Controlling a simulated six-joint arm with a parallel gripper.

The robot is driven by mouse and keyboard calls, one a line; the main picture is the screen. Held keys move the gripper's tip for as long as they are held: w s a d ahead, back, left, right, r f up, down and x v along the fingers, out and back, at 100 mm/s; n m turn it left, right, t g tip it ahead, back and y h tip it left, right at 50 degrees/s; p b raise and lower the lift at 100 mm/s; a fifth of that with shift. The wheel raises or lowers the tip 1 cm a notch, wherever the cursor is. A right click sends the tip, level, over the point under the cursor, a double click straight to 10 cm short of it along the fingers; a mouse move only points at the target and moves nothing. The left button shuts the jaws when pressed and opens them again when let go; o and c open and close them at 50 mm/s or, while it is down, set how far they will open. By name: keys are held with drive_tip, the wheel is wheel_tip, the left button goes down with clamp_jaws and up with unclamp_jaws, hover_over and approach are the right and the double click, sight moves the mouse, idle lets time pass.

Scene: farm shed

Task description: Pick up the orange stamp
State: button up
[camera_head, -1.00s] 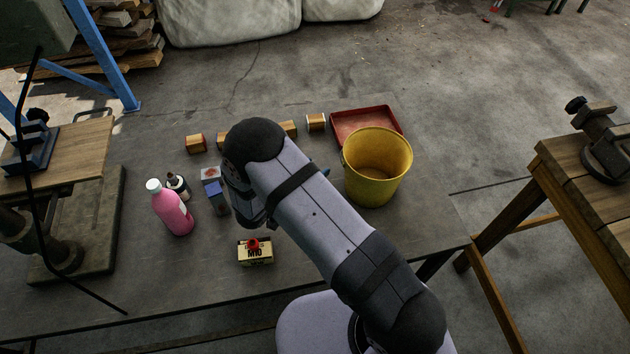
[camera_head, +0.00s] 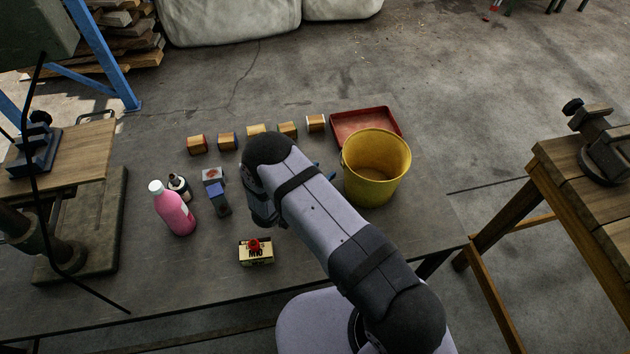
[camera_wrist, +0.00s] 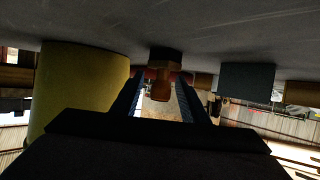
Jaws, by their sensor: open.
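The orange stamp (camera_wrist: 161,88) shows in the wrist view, with an orange-brown handle and a dark base against the table. That view is upside down, so the table is at the top. My gripper (camera_wrist: 158,80) is open, its two dark fingers on either side of the handle in the picture. I cannot tell whether the handle is fully between them or just beyond the tips. I see no contact.
A yellow bucket (camera_head: 376,170) stands close by, with a red tray (camera_head: 366,124) behind it. Several wooden blocks (camera_head: 228,141) form a row at the back. A pink bottle (camera_head: 174,210) and a small M10 box (camera_head: 256,257) are on the left and front. A grey block (camera_wrist: 246,80) shows beside the stamp.

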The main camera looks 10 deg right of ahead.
drive_tip(key=shift+w+d+f, duration=0.2)
drive_tip(key=shift+w+d, duration=0.1)
drive_tip(key=shift+d, duration=0.05)
clamp_jaws()
drive_tip(key=shift+r, duration=0.15)
wheel_tip(320, 180, up, 10)
drive_tip(key=b, duration=0.1)
idle(0.7)
